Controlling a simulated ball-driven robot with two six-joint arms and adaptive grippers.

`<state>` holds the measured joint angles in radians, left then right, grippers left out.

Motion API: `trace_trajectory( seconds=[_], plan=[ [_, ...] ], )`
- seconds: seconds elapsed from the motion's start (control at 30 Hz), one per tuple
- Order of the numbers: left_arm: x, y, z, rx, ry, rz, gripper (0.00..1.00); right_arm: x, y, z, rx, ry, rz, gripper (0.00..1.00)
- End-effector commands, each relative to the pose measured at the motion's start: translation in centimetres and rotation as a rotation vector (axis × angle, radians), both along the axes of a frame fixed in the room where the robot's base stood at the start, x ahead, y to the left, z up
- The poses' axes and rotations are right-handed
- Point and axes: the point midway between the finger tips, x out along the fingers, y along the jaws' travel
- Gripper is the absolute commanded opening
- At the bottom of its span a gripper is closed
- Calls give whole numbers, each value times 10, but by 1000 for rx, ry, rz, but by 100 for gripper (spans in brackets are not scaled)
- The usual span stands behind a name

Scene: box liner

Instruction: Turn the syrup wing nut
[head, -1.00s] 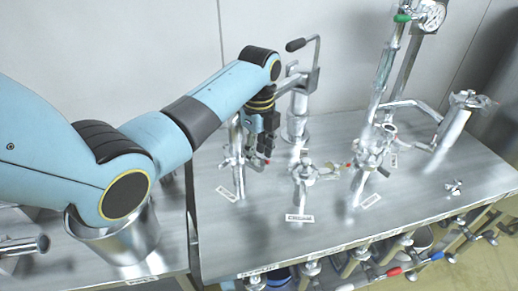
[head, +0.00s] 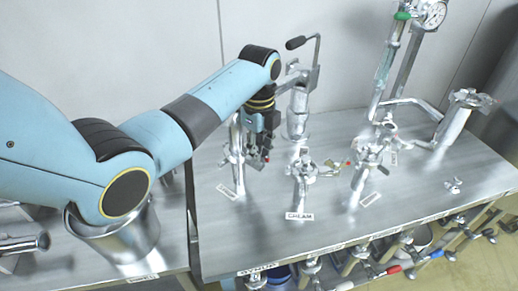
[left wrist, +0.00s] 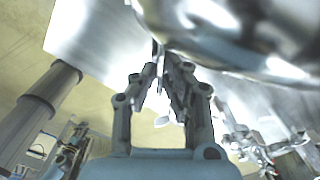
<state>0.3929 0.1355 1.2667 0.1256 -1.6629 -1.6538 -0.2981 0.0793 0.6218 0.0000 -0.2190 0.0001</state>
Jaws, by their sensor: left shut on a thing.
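My left gripper (head: 262,152) is at the leftmost metal post (head: 237,150) of the steel table. It is shut on a small part at the right side of that post, which looks like its wing nut. The fingers hide most of this part. In the left wrist view, the gripper (left wrist: 158,70) has its fingers close together beneath a large, shiny, blurred metal body (left wrist: 230,30). The post's label (head: 230,191) is too blurred to read. My right gripper is in neither view now.
A post labelled CREAM (head: 300,185) stands to the right, with another valve post (head: 362,170) beyond it. A black-handled fitting (head: 298,110) stands behind. A loose wing nut (head: 453,186) lies on the table (head: 420,210) at right.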

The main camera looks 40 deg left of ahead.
Motion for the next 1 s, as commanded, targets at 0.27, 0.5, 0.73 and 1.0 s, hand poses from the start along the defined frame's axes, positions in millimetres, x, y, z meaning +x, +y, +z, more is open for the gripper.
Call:
trace_trajectory(
  seconds=[0.27, 0.5, 0.73, 1.0],
  plan=[
    [0, 0, 0, 0, 0, 164, 0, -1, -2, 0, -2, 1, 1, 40],
    [0, 0, 0, 0, 0, 386, 0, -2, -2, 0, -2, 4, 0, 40],
    [0, 0, 0, 0, 1, 604, 0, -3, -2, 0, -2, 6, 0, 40],
    [0, 0, 0, 0, 1, 861, 0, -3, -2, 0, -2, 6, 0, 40]
  ],
)
